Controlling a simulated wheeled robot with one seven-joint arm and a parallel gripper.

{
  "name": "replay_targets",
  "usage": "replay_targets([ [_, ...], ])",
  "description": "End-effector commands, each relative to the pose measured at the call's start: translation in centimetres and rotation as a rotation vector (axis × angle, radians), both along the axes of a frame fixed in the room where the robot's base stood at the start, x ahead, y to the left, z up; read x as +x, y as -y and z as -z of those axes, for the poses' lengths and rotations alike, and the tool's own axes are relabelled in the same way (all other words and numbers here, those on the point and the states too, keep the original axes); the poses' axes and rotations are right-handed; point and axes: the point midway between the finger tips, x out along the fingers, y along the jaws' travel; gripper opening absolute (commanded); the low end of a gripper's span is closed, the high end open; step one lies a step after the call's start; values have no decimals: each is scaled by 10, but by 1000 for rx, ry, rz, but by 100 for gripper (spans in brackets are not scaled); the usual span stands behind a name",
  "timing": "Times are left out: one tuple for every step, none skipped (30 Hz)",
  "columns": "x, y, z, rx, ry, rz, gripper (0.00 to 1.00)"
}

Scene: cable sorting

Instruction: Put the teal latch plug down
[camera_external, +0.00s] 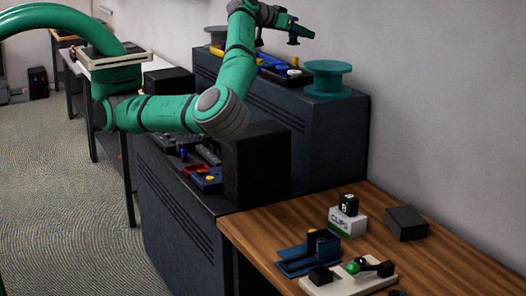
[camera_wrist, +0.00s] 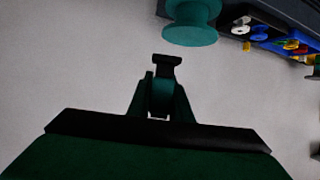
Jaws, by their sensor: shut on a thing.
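My gripper (camera_external: 299,33) is raised high at the top of the external view, above and left of the large teal spool. In the wrist view my gripper (camera_wrist: 160,95) is shut on a small dark teal piece, the teal latch plug (camera_wrist: 162,98), with a black T-shaped end beyond it. The plug is held in the air, apart from any surface. In the external view it is too small and dark to tell apart from the gripper.
A teal spool (camera_external: 327,78) stands on the dark cabinet (camera_external: 300,115), beside a tray of coloured plugs (camera_external: 270,64). A black box (camera_external: 257,165) stands on the lower cabinet. The wooden table (camera_external: 440,240) holds a CLIPS box (camera_external: 347,221), a dark block (camera_external: 406,223) and a blue fixture (camera_external: 308,255).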

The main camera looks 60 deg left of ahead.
Motion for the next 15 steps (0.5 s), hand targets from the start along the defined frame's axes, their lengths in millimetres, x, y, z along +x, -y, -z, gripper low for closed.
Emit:
replay_targets([
  [3,-6,11,-7,-3,-21,0],
  [5,-9,18,-7,-4,-36,0],
  [7,-15,27,-7,-4,-56,0],
  [9,-18,34,-7,-4,-69,0],
  [10,-21,41,-8,-4,-82,0],
  [12,-24,51,-9,-5,-97,0],
  [13,-27,59,-8,-5,-110,0],
  [15,-29,67,-9,-5,-121,0],
  [16,-31,78,-8,-6,-135,0],
  [17,-32,87,-10,-6,-144,0],
  [17,-34,96,-9,-6,-155,0],
  [18,-34,108,-9,-6,-167,0],
  [18,-35,118,-8,-6,-175,0],
  [18,-35,128,-7,-5,-182,0],
  [18,-34,142,-5,-6,-191,0],
])
